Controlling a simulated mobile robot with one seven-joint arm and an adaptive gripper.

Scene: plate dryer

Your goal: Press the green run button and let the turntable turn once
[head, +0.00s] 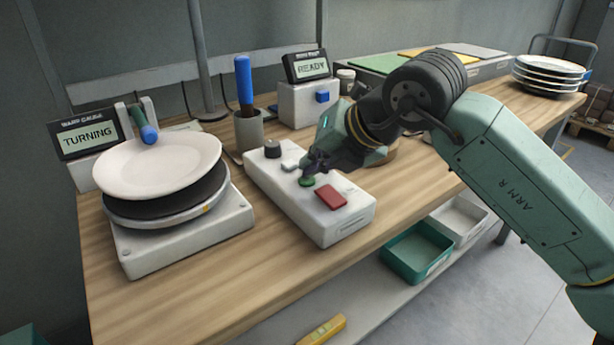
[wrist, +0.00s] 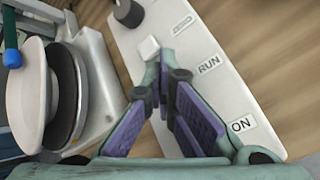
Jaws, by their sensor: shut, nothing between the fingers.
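The green run button (head: 306,182) is on the white control box (head: 345,224), with my gripper (head: 309,172) right over it. The fingertips look to be at the button, but I cannot tell whether it is pressed down. In the wrist view my gripper (wrist: 163,62) is shut and empty, beside the RUN label (wrist: 208,65), and its fingers hide the green button. The turntable (head: 165,215) at left carries a dark pad and a cream plate (head: 160,165). The gauge display (head: 87,135) behind it reads TURNING.
The control box also has a red button (head: 330,197), a white button (head: 291,161) and a black knob (head: 272,148). A holder with a blue-handled tool (head: 244,80) stands behind. A second display (head: 310,68) reads READY. Stacked plates (head: 548,75) are at far right.

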